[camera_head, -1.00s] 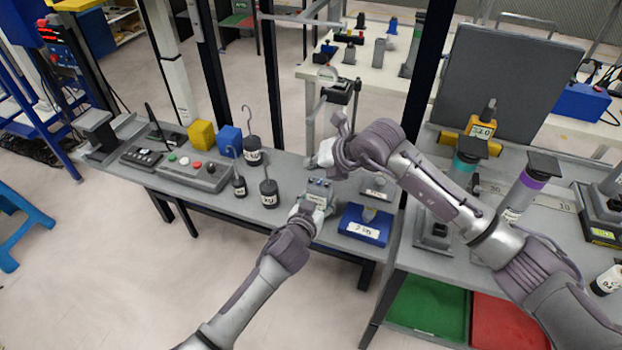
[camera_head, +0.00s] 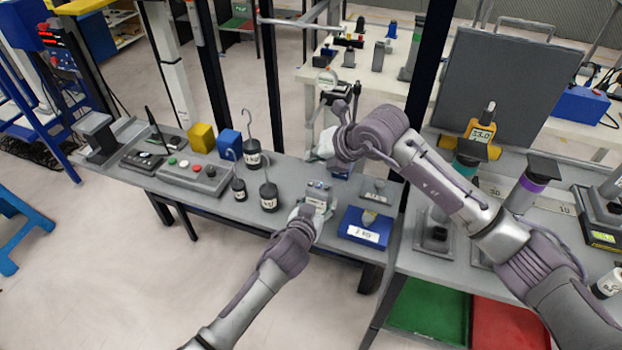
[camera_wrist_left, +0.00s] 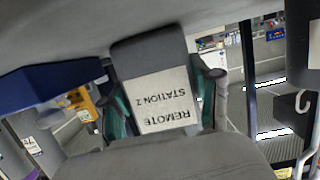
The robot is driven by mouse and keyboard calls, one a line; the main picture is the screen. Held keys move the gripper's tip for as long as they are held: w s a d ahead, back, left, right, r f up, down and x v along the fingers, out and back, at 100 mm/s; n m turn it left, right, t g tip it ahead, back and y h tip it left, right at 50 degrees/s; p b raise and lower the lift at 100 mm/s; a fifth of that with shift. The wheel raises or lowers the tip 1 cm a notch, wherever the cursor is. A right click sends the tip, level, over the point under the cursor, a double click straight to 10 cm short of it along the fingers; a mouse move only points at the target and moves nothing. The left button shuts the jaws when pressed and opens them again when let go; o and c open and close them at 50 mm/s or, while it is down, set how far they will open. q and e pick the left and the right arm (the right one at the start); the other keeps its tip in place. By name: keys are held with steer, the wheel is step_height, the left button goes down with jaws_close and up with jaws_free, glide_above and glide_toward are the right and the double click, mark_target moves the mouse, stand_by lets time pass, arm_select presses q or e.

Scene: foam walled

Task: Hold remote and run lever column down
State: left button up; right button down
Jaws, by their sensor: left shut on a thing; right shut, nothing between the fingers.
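The remote (camera_head: 318,193) is a small grey box with a white label reading "REMOTE STATION 2" in the left wrist view (camera_wrist_left: 160,98). My left gripper (camera_head: 311,209) is shut on it, with a finger pad along each side, and holds it over the front of the grey bench. My right gripper (camera_head: 329,143) is shut and empty, beyond the remote at the bench's back edge.
Hooked weights (camera_head: 269,196) stand left of the remote, with a button box (camera_head: 192,174) farther left. A blue block (camera_head: 365,226) with a label sits close on the right. Dark upright posts (camera_head: 269,80) rise behind the bench.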

arm_select(q)
steer(key=o, duration=1.3)
